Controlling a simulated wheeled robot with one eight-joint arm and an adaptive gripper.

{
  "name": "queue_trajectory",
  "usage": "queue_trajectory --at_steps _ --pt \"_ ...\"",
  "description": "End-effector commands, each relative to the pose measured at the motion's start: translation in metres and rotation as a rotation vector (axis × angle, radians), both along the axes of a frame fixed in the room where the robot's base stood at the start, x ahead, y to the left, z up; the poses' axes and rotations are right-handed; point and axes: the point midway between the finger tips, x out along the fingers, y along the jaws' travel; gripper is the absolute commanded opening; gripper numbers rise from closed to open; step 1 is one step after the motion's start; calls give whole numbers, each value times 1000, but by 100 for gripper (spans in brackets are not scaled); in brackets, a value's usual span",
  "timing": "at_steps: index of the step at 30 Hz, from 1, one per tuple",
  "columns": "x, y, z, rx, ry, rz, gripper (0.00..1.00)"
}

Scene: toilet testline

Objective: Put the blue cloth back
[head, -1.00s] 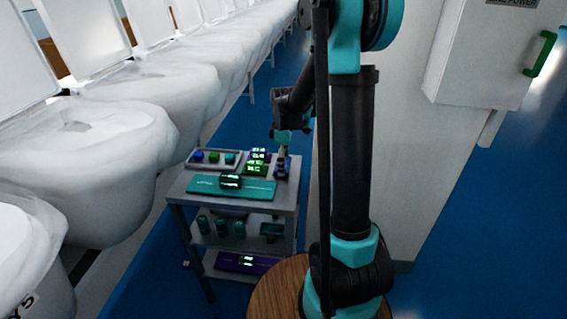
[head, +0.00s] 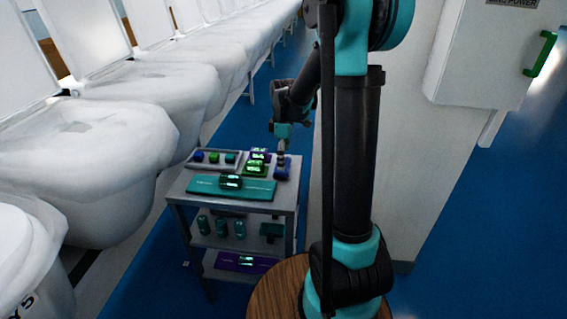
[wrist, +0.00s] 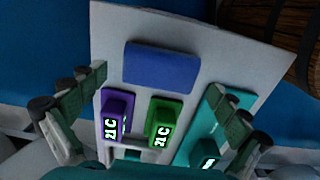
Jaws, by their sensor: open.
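The blue cloth (wrist: 162,64) lies flat and folded on the grey top of the cart, near its edge. In the head view it is a small blue patch (head: 282,171) at the right end of the cart top. My gripper (wrist: 158,84) is open and empty, its two fingers spread wide on either side of the wrist view. In the head view my gripper (head: 281,150) is just above the cloth, with a small gap that is hard to judge.
A teal mat (head: 232,188) lies along the cart's front. A small tray (head: 212,164) sits at the back left. White toilets line the left.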

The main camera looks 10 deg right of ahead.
Motion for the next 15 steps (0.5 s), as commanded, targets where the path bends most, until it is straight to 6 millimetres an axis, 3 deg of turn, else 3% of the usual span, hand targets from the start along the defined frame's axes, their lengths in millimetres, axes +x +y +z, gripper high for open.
queue_trajectory --at_steps 9,15 --pt "-1 0 63 0 0 0 100" --pt "0 0 88 0 0 0 100"
